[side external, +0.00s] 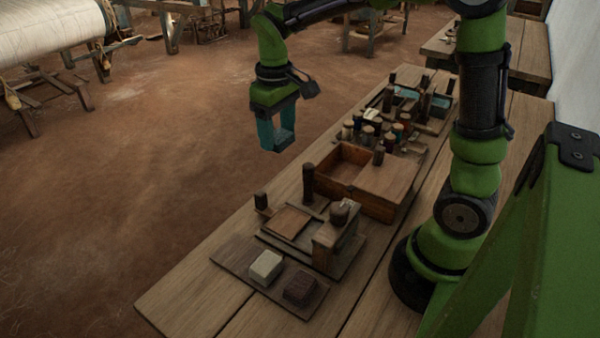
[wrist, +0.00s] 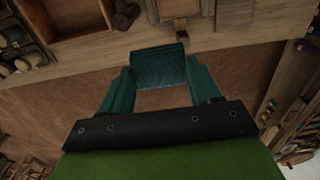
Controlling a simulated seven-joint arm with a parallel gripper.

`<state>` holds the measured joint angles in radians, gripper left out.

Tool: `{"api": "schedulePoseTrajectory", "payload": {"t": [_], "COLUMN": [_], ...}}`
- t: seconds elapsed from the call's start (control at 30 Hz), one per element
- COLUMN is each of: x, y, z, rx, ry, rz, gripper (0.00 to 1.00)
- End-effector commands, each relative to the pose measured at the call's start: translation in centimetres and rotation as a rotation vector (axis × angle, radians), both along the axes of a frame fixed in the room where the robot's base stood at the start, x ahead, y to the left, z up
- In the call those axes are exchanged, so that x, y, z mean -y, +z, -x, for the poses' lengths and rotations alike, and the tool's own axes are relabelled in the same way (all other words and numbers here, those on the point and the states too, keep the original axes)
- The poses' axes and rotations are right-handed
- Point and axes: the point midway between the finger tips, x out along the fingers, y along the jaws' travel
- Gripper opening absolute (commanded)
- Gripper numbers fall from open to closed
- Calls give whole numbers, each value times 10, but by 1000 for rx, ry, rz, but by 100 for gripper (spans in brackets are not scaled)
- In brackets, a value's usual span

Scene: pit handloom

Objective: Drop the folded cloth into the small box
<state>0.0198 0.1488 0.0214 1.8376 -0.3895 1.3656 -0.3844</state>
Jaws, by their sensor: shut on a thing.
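My gripper (side external: 277,140) hangs pointing down, left of the table in the side view. Its two teal fingers are shut on a teal, fabric-like piece, which appears to be the folded cloth (wrist: 158,66). The cloth spans the fingertips in the wrist view, and its outline is hard to tell from the fingers in the side view. The small box (side external: 350,196) is wooden, with an open left compartment and a covered right part. It stands on the table, apart from the gripper, and shows at the upper left of the wrist view (wrist: 80,36).
The table (side external: 190,300) carries a board with a pale block (side external: 266,265) and a dark block (side external: 300,288). An upright dark post (side external: 308,182) stands near the box. Several spools (side external: 368,132) and a tray lie behind it. Bare floor (side external: 150,180) lies left of the table.

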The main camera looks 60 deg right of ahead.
Motion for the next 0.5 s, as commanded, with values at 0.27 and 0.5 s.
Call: {"api": "schedulePoseTrajectory", "payload": {"t": [0.27,0.5], "x": [19,110], "y": [1,1], "z": [1,28], "rx": [4,5], "ry": [-51,-215], "rz": [1,2], "gripper": [29,29]}}
